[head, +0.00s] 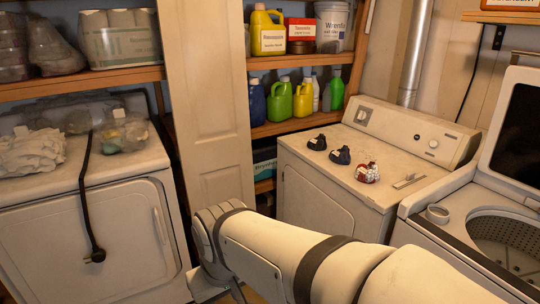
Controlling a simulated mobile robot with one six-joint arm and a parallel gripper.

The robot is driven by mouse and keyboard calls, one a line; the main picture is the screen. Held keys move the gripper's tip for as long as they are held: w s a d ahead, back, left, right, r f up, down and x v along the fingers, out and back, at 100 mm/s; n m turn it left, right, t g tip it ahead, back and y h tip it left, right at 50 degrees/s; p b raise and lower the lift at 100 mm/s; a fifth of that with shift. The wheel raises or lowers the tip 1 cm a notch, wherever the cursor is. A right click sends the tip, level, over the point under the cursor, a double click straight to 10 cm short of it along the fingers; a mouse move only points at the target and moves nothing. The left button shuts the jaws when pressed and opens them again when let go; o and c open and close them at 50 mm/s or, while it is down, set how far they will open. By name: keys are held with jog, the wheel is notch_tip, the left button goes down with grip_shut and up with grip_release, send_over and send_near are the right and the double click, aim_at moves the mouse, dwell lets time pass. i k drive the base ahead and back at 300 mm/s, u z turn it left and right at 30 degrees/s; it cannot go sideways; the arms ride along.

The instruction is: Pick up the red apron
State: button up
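A small red and white bundle (367,173), the only red cloth-like thing I see, sits on the top of the right-hand white dryer (310,155). It looks like the red apron, but it is too small to be sure. Two dark bundles with pale labels, one at the left (317,143) and one in the middle (340,156), lie beside it in a row. My arm reaches in from the lower right and bends down in front of the dryers. My gripper is not visible; the arm's far end runs out of the bottom of the picture.
A flat metallic item (408,181) lies right of the bundles. An open top-loading washer (455,225) stands at the right. A white panel door (212,110) stands left of the shelves of bottles (303,98). Another dryer (90,235) at left carries bags, white cloth and a black cord.

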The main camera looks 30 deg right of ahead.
aim_at(370, 173)
jog(key=z, duration=0.7)
jog(key=i, duration=1.3)
jog(key=z, duration=0.95)
jog(key=i, duration=0.5)
jog(key=z, duration=0.25)
jog(key=k, duration=0.7)
jog(key=z, duration=0.25)
jog(key=i, duration=0.7)
jog(key=u, duration=0.1)
